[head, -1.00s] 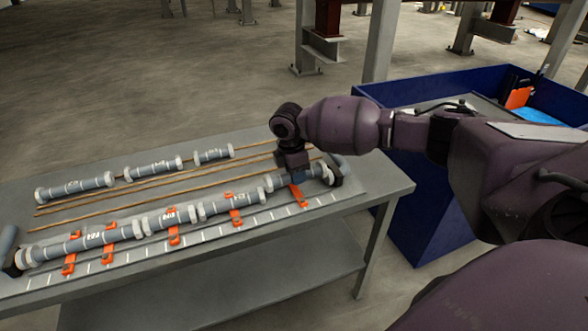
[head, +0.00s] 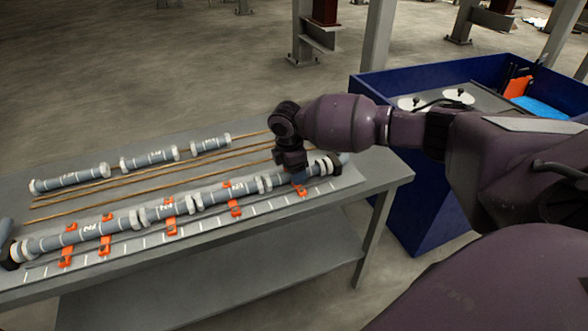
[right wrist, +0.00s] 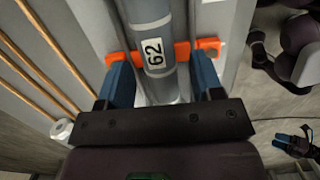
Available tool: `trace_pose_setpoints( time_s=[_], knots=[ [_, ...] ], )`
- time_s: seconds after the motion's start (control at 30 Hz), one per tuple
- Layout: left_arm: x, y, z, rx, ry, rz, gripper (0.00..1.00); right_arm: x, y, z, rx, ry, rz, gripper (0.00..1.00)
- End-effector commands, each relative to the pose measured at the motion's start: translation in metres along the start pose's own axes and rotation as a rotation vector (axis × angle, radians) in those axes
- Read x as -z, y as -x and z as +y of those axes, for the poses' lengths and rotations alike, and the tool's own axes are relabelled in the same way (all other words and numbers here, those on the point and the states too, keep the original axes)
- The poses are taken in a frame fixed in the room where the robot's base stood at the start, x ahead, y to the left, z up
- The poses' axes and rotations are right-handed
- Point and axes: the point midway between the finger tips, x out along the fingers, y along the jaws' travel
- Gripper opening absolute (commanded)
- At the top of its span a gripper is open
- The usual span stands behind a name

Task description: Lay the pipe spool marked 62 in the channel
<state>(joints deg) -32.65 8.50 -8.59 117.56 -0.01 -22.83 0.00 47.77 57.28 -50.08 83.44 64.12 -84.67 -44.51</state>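The pipe spool marked 62 (right wrist: 150,30) is a grey pipe with a white label. In the right wrist view it lies across an orange bracket (right wrist: 208,46), between the two blue fingers of my right gripper (right wrist: 162,82). A gap shows between the spool and the right-hand finger, so the gripper looks open around it. In the head view my right gripper (head: 297,176) is low over the right end of the channel (head: 130,241), hiding part of that spool. A small blue-tipped gripper, likely my left (right wrist: 298,141), shows at the right wrist view's edge; its opening is unclear.
Several flanged spools (head: 162,211) lie end to end along the channel in orange brackets. Three more spools (head: 148,158) lie at the back of the grey table (head: 378,180), behind thin brown rods (head: 150,180). A blue bin (head: 425,205) stands right of the table.

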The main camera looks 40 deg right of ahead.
Motion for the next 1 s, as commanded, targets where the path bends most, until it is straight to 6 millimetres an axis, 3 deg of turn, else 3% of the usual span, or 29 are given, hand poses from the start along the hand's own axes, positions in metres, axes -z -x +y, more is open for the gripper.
trace_pose_setpoints(
  time_s=[0.37,0.8,1.0],
  knots=[
    [0.002,0.001,0.0,0.0,0.001,0.003,0.61,0.0,0.006,0.0,-0.001,0.0,0.0,0.61],
    [0.009,0.008,-0.002,0.005,0.006,0.01,0.61,0.0,0.08,0.001,-0.005,0.0,0.002,0.61],
    [0.007,0.009,-0.002,0.006,0.007,0.003,0.61,0.0,0.102,0.0,-0.002,0.0,0.001,0.61]
  ],
)
